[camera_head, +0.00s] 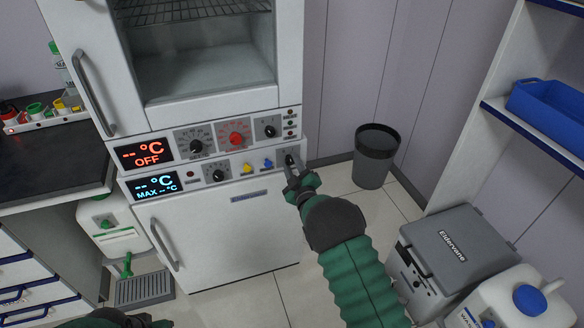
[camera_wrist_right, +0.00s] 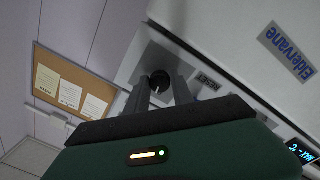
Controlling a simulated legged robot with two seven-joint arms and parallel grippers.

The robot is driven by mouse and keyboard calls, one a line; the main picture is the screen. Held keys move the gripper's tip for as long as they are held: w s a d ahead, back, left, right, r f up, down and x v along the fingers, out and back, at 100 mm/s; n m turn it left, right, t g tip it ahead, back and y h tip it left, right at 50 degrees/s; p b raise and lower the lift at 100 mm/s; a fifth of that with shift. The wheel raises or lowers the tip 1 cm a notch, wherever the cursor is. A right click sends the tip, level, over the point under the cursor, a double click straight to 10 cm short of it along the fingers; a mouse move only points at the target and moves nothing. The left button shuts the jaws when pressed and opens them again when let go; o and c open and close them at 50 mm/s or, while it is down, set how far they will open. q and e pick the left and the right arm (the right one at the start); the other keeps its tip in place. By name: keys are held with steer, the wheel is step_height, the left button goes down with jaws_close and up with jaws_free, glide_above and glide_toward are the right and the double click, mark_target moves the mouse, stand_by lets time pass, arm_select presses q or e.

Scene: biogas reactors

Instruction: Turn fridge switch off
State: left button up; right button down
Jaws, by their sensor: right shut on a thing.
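The white fridge unit (camera_head: 215,235) stands ahead, with a row of knobs on its lower panel. The dark switch knob (camera_head: 290,159) is at the right end of that row. My right gripper (camera_head: 291,172) reaches it from the front and is shut on it. In the right wrist view the round black knob (camera_wrist_right: 160,82) sits between the fingers. The red upper display (camera_head: 144,154) reads "-- °C OFF". The blue lower display (camera_head: 157,187) reads "-- °C MAX -- °C". My left gripper (camera_head: 130,318) shows only partly at the bottom edge; its fingers are unclear.
Blue and yellow knobs sit left of my right gripper. A dark bin (camera_head: 375,158) stands right of the fridge. A grey case (camera_head: 458,250) and a white canister (camera_head: 515,300) are at the lower right. A dark counter (camera_head: 55,155) is on the left.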

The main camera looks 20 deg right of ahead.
steer(key=shift+a+n+b, duration=0.2)
steer(key=shift+n+b, duration=0.35)
steer(key=shift+n, duration=1.35)
steer(key=c, duration=1.4)
jaws_free()
steer(key=shift+c, duration=0.2)
steer(key=o, duration=0.3)
steer(key=shift+a, duration=0.1)
steer(key=shift+o, duration=0.2)
steer(key=shift+s, duration=0.35)
steer(key=s+p, duration=0.2)
steer(key=s, duration=1.4)
steer(key=shift+f, duration=0.35)
